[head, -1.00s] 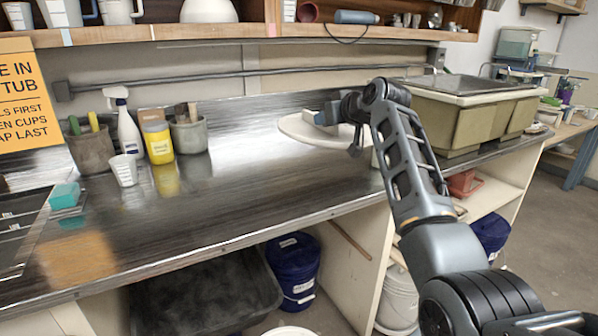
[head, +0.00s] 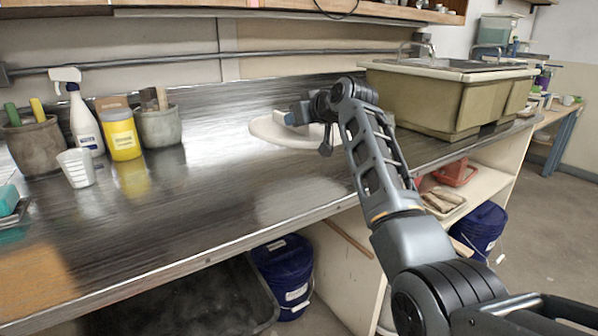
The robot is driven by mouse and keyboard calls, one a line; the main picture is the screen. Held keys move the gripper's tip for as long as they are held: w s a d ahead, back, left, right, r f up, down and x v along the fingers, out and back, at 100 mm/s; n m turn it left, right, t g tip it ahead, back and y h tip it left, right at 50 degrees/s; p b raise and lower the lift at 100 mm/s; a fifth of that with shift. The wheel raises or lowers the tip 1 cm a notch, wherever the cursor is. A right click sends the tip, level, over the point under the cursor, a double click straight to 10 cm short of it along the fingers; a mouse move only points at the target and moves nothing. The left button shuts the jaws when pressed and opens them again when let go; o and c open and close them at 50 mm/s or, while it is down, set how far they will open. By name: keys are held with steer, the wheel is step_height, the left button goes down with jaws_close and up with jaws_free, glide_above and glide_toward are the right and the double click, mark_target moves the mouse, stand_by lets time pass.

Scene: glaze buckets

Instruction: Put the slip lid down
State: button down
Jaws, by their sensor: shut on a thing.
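The slip lid (head: 268,132) is a flat, round, off-white disc over the back middle of the metal counter. My gripper (head: 300,118) is at the lid's upper side and is shut on it. The lid looks about level. A pale oval on the counter in front of it looks like its reflection, so the lid seems to be held above the surface. My wrist and forearm hide the lid's right part, and the fingertips are hard to make out.
A beige sink tub (head: 420,100) stands right of my arm. A spray bottle (head: 84,120), yellow jar (head: 121,135), grey crock (head: 160,126), tool pot (head: 30,146) and white cup (head: 76,168) stand at left. The middle counter (head: 220,200) is clear. A blue bucket (head: 283,272) is below.

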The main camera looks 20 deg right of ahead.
step_height(320, 180, down, 10)
steer(key=shift+r, duration=0.1)
steer(key=c, duration=1.1)
jaws_free()
steer(key=shift+s, duration=0.1)
steer(key=v, duration=1.1)
steer(key=shift+s+d+r, duration=0.15)
steer(key=shift+s, duration=0.15)
steer(key=shift+s, duration=0.1)
